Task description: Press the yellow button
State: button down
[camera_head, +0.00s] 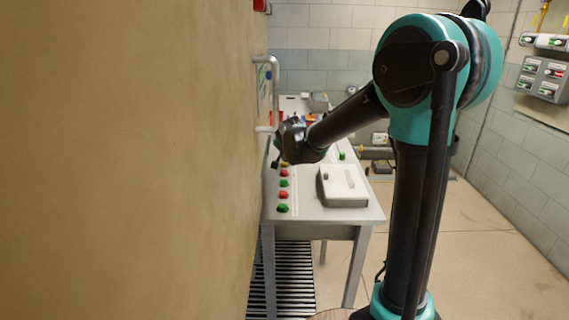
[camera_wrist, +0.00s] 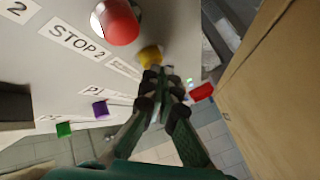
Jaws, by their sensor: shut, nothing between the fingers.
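The yellow button (camera_wrist: 150,55) shows in the wrist view just beyond my fingertips, at the upper middle, on a pale panel. My gripper (camera_wrist: 162,78) is shut and empty. Its tips overlap the lower edge of the button in the picture; I cannot tell whether they touch it. In the head view my gripper (camera_head: 277,161) is low over the left side of the table, and a small yellow-orange spot (camera_head: 285,164) shows beside it, mostly hidden by the arm.
In the wrist view a large red button (camera_wrist: 118,22) is close by, with a purple (camera_wrist: 100,109) and a green one (camera_wrist: 64,129). A column of red and green buttons (camera_head: 283,195) and a white box (camera_head: 342,184) are on the table (camera_head: 325,215). A wall (camera_head: 130,160) stands close left.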

aim_at(285, 164)
jog(key=shift+f, duration=0.2)
jog(key=shift+r, duration=0.1)
dwell(0.4)
jog(key=shift+r, duration=0.8)
jog(key=shift+r, duration=2.5)
